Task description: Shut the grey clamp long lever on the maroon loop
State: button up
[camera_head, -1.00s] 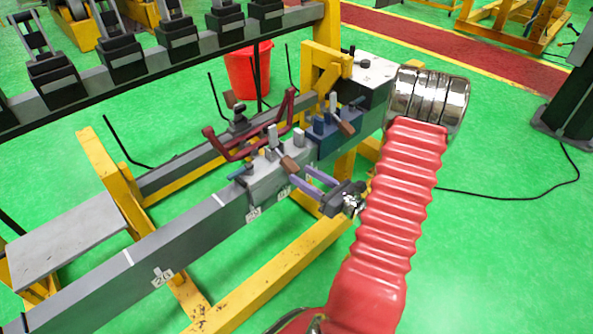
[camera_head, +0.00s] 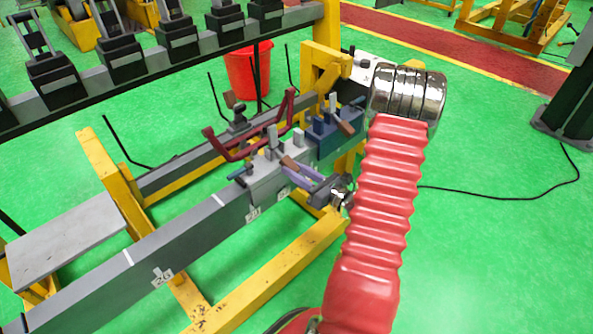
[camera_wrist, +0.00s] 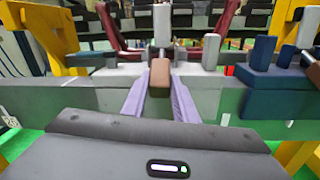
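The grey clamp (camera_head: 270,182) sits on the grey beam, with upright grey posts and a brown-ended long lever (camera_head: 289,163) pointing towards my gripper. The maroon loop (camera_head: 232,154) stands behind the clamp, its two arms rising. In the wrist view the lever's brown end (camera_wrist: 159,76) lies between the tips of my gripper (camera_wrist: 159,85). The two purple fingers stand apart, one on each side of it, with gaps showing. My gripper (camera_head: 300,170) reaches the clamp from the right in the head view. Whether a finger touches the lever cannot be told.
A blue clamp (camera_head: 334,140) with its own brown lever stands close to the right of the grey clamp. A yellow frame (camera_head: 322,65) rises at the beam's far end. A red bucket (camera_head: 248,75) stands on the green floor behind.

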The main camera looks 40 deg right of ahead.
grip_shut()
jog(key=shift+d, duration=0.25)
jog(key=shift+a, duration=0.15)
jog(key=shift+s, duration=0.1)
